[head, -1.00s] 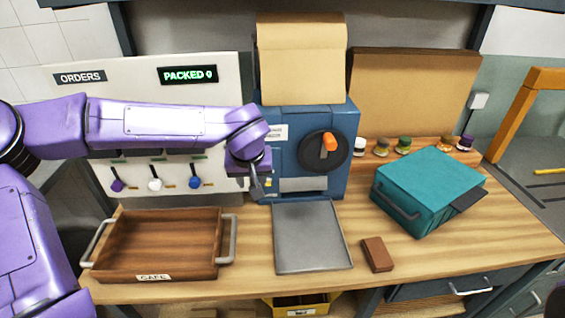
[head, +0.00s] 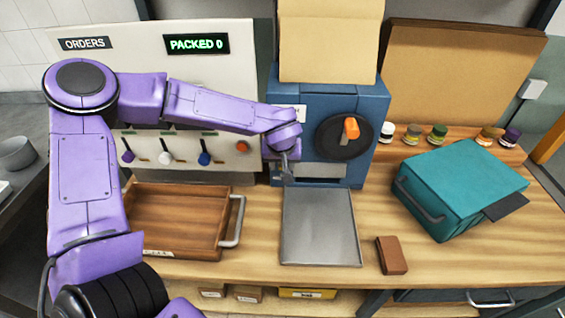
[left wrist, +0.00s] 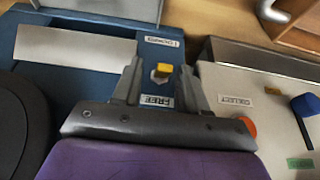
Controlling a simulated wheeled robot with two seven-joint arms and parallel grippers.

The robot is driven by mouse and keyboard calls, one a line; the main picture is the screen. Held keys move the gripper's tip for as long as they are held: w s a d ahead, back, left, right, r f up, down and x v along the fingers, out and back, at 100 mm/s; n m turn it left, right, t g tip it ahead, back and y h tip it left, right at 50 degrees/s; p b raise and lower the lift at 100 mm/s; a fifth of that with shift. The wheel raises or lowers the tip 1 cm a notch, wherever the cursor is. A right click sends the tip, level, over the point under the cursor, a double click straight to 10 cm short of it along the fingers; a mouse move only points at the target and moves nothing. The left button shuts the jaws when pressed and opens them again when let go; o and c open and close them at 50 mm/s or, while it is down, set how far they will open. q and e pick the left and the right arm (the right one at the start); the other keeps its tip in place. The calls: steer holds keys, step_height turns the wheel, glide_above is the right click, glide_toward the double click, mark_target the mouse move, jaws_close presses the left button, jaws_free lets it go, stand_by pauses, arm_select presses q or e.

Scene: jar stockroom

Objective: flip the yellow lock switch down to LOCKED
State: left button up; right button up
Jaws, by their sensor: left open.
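The yellow lock switch (left wrist: 164,69) is a small lever on a grey base on the blue machine's front. It sits between the FREE label (left wrist: 154,101) and the LOCKED label (left wrist: 161,41) in the left wrist view, which is turned over, with the bench at the top. I cannot tell which label the lever points to. My left gripper (left wrist: 160,78) is open, one finger on each side of the switch, with no clear contact. In the head view the left gripper (head: 287,170) is at the machine's lower left and hides the switch. My right gripper is not in view.
The blue machine (head: 292,92) has a black dial with an orange handle (head: 351,128). A grey plate (head: 320,228) lies before it. Left are a wooden tray (head: 175,215) and the orders panel (head: 130,60). Right are a teal case (head: 460,185), brown block (head: 391,255) and several jars.

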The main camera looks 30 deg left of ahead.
arm_select(q)
steer(key=shift+s+r, duration=0.25)
steer(key=shift+s, duration=0.15)
steer(key=shift+w, duration=0.1)
jaws_close()
steer(key=shift+f, duration=0.1)
steer(key=shift+s+d+f+t+y+b, duration=0.25)
steer(key=shift+f+t+y+b, duration=0.2)
steer(key=shift+t, duration=0.35)
steer(key=shift+s+d+f+t+y+b, duration=0.1)
steer(key=shift+f+t+y+b, duration=0.5)
steer(key=shift+t+b, duration=0.7)
steer(key=shift+s+a+f+t+y+b, duration=0.1)
steer(key=shift+f+t+y+b, duration=0.2)
steer(key=shift+t+y+b, duration=0.95)
steer(key=shift+s+d+f+t+y+b, duration=0.15)
steer(key=shift+f+t+b, duration=0.5)
steer(key=shift+b, duration=1.15)
steer(key=shift+r, duration=0.2)
